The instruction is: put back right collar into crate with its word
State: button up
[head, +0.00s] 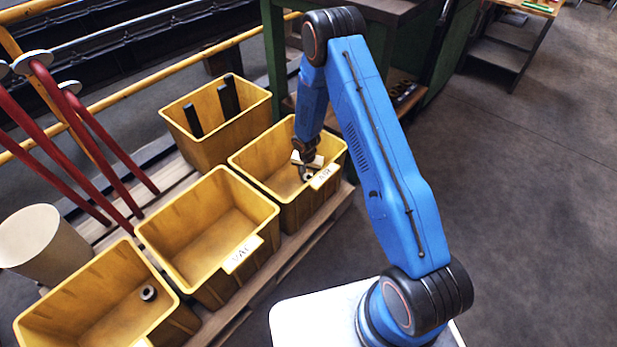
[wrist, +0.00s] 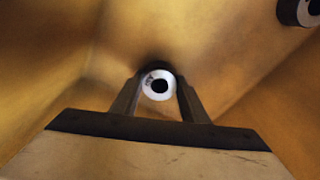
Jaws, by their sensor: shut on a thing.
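My gripper (head: 307,166) reaches down into the right-hand yellow crate (head: 335,160), which has a white word label (head: 325,177) too small to read surely. In the wrist view, my gripper (wrist: 158,95) is shut on a collar (wrist: 148,87), a ring with a pale face, dark side and dark hole. Small marks on its face are unreadable. Crate walls surround it; whether it touches the floor I cannot tell. Another collar-like ring (wrist: 290,12) is cut off at the wrist view's upper right. One more collar (head: 148,292) lies in the front left crate (head: 60,295).
A middle yellow crate (head: 165,225) with a label (head: 242,254) looks empty. A back crate (head: 185,145) holds dark upright bars (head: 229,97). A beige cylinder (head: 45,240) and red levers (head: 85,140) stand at left. The floor at right is open.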

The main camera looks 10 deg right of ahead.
jog(key=shift+f, duration=0.1)
jog(key=o, duration=1.4)
jog(key=shift+f, duration=0.1)
jog(key=shift+o, duration=0.2)
